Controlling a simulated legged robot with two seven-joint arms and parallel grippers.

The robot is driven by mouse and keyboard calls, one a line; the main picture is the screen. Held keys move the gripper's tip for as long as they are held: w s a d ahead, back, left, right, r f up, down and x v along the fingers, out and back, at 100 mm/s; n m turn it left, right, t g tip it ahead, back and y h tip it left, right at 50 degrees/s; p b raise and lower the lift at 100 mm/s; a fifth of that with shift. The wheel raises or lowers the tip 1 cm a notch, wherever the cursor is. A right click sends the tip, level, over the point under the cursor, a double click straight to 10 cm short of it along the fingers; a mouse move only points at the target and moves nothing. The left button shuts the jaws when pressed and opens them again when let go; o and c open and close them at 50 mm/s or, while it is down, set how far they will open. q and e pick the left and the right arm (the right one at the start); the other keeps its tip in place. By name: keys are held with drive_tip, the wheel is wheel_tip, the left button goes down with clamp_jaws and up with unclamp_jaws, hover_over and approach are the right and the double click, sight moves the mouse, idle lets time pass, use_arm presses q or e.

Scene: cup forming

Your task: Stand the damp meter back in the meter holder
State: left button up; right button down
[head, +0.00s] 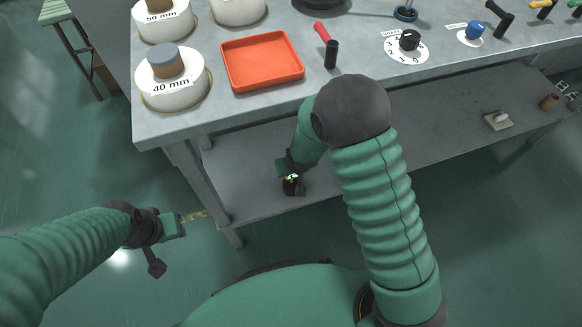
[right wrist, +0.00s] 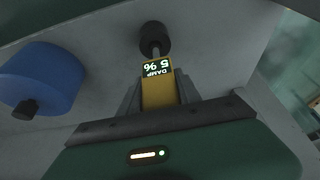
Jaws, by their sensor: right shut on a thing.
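The damp meter (right wrist: 158,88) is yellow with a dark display reading "DAMP" and digits, upside down in the right wrist view. My right gripper (right wrist: 153,95) is shut on it, with grey fingers either side. A grey stem and dark cylinder lie beyond the meter's display end; I cannot tell if they belong to it. In the head view my right gripper (head: 291,178) hangs low in front of the bench, over the lower shelf, with the small lit display showing. My left gripper (head: 185,221) is at the lower left, near the bench leg; its jaws are unclear. I cannot pick out the meter holder.
The bench top holds an orange tray (head: 262,61), white round blocks including a 40 mm one (head: 174,84), a red-handled tool (head: 322,32) and a numbered dial (head: 407,46). The lower shelf (head: 250,145) is mostly bare. A blue cylinder (right wrist: 42,76) shows left of the meter.

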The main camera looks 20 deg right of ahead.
drive_tip(key=shift+f+b, duration=1.55)
drive_tip(key=shift+f, duration=1)
idle(0.5)
drive_tip(key=c, duration=0.8)
unclamp_jaws()
drive_tip(key=shift+o, duration=0.2)
drive_tip(key=o, duration=0.5)
drive_tip(key=shift+r, duration=0.1)
wheel_tip(320, 180, up, 8)
drive_tip(key=p, duration=0.7)
drive_tip(key=shift+p, duration=0.4)
